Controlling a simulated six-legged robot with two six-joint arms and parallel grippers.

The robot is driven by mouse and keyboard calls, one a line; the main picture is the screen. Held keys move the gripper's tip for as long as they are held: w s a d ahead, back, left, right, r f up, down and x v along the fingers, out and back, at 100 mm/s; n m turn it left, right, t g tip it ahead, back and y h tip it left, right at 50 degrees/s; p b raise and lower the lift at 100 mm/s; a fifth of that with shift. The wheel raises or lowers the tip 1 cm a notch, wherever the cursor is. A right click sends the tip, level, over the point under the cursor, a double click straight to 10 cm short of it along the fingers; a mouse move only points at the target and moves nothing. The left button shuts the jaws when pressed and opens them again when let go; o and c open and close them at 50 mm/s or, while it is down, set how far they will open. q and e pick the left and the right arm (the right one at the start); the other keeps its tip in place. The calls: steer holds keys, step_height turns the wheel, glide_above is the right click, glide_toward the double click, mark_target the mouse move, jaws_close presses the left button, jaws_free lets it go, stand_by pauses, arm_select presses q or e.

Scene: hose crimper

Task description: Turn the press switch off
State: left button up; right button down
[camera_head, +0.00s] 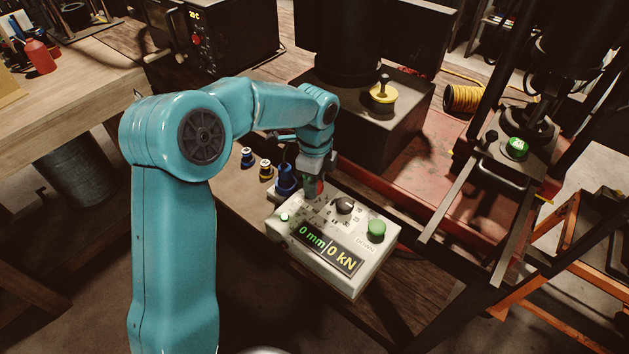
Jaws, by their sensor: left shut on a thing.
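The white control box (310,268) sits on the wooden bench, its display reading 0 mm and 0 kN. A black knob (345,205) and a green DOWN button (376,229) are on its top face. A small green light (284,217) shows at its left. My left gripper (313,190) points down at the back edge of the box. My right gripper is out of view.
Several small dies or fittings, blue (286,180) and yellow (265,170), stand left of the box, close to my gripper. The dark press body (375,120) rises behind. The press frame with a green-topped part (516,148) stands at right.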

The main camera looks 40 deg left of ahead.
arm_select(q)
steer(key=n+b, duration=0.1)
steer(key=n, duration=0.6)
steer(key=shift+w+r, duration=0.1)
steer(key=n+b, duration=0.1)
steer(key=n, duration=0.3)
steer(key=shift+r+n, duration=0.1)
steer(key=shift+n, duration=1.8)
steer(key=o, duration=1.1)
steer(key=shift+c, duration=0.2)
step_height(320, 180, up, 16)
steer(key=shift+p, duration=0.3)
steer(key=shift+r, duration=0.1)
